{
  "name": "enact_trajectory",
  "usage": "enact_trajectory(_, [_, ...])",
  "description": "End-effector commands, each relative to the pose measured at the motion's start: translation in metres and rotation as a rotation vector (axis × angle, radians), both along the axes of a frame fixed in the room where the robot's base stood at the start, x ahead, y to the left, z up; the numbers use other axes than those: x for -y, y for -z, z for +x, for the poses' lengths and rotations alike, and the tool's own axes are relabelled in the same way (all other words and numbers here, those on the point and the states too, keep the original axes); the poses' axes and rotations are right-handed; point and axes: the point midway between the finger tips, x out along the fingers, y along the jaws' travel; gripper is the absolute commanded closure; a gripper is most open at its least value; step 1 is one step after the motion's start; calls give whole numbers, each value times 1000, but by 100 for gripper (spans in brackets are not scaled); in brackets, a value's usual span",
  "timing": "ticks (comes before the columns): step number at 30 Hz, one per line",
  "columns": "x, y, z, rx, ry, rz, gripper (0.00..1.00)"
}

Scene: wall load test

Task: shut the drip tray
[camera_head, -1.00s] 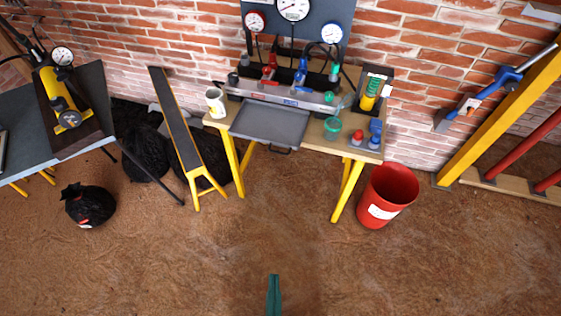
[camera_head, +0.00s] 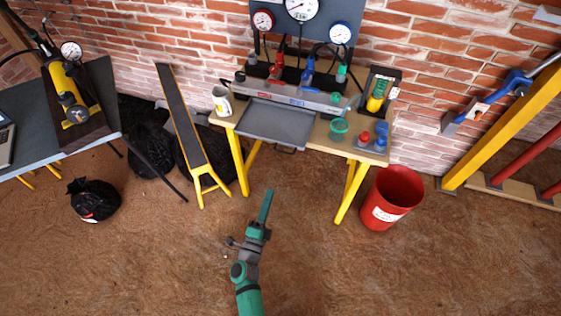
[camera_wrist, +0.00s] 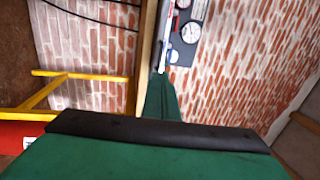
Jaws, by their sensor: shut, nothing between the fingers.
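The drip tray (camera_head: 277,124) is a flat grey tray that sticks out from the front of the wooden bench (camera_head: 318,138), below the long grey manifold (camera_head: 290,94). A dark handle (camera_head: 287,150) shows at its front edge. My gripper (camera_head: 268,193) is green, shut and empty. It is in front of the bench and apart from the tray, and appears below the tray in the head view. In the wrist view my gripper (camera_wrist: 161,82) points toward the bench edge; the tray cannot be made out there.
A white mug (camera_head: 221,101), a green cup (camera_head: 338,129) and red and blue fittings (camera_head: 375,136) stand on the bench. A red bucket (camera_head: 390,198) is at its right leg, a narrow yellow-legged stand (camera_head: 182,118) at its left.

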Motion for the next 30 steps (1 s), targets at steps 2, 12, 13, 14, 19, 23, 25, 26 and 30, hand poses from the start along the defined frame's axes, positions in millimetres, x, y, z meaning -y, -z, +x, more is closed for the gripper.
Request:
enact_trajectory(2, [0,1,7,5,2,17,100])
enact_trajectory(12, [14,-8,49,9,6,21,100])
enact_trajectory(13, [15,-9,54,9,5,20,100])
enact_trajectory(14, [17,-10,59,8,5,21,100])
enact_trajectory(19, [27,-16,89,8,6,20,100])
enact_trajectory(23, [34,-19,110,8,7,19,100])
enact_trajectory(25, [37,-21,119,7,7,19,100])
enact_trajectory(26, [37,-21,122,7,6,19,100])
enact_trajectory(30, [41,-23,133,5,7,20,100])
